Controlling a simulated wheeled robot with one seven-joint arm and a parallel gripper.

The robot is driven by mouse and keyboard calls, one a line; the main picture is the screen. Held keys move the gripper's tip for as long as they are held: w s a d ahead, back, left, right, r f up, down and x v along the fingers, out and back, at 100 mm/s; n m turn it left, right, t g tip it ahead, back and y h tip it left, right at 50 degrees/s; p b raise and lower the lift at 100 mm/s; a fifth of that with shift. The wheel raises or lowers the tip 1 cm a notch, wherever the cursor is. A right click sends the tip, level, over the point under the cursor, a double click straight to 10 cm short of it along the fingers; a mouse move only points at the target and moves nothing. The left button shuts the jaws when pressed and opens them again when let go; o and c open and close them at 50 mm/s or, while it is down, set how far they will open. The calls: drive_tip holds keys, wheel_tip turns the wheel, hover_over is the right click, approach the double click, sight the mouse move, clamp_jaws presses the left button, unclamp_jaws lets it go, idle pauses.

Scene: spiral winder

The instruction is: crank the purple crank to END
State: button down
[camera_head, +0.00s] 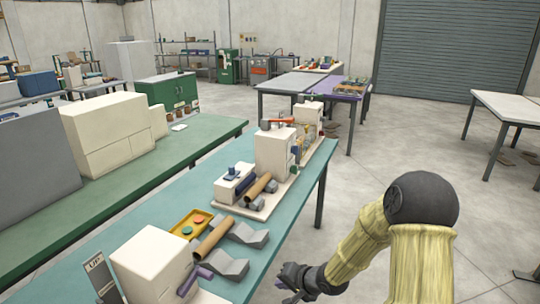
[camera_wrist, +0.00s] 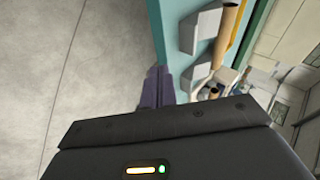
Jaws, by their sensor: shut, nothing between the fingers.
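A purple part (camera_head: 196,280), which looks like the crank, sticks out from the right side of the near cream machine (camera_head: 155,262) in the head view. Its lower end is hard to make out, and I cannot read an END mark. My gripper (camera_head: 290,284) is off the right edge of the teal table, to the right of the purple part and apart from it. In the wrist view its fingers (camera_wrist: 158,86) are together with nothing between them, over the floor beside the table edge. I cannot make out the crank in the wrist view.
The teal table (camera_head: 150,212) carries a brown roller (camera_head: 213,237), grey angled blocks (camera_head: 248,234), a yellow tray with buttons (camera_head: 181,221) and a taller cream machine (camera_head: 273,150). A dark sign plate (camera_head: 100,280) stands at the near left.

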drive_tip(key=s+d+r+n+g+h+p, duration=0.1)
drive_tip(key=s+d+r+n+h+p, duration=0.1)
drive_tip(key=s+d+r, duration=0.3)
drive_tip(key=s+d+r+n+g+h+p, duration=0.2)
drive_tip(key=s+d+r, duration=0.4)
drive_tip(key=s+r, duration=0.4)
drive_tip(key=s+n+h, duration=0.1)
drive_tip(key=s+h, duration=0.1)
drive_tip(key=s, duration=0.2)
drive_tip(key=shift+r+g+h+p, duration=0.2)
drive_tip(key=shift+g+h+p, duration=0.1)
drive_tip(key=shift+p, duration=0.05)
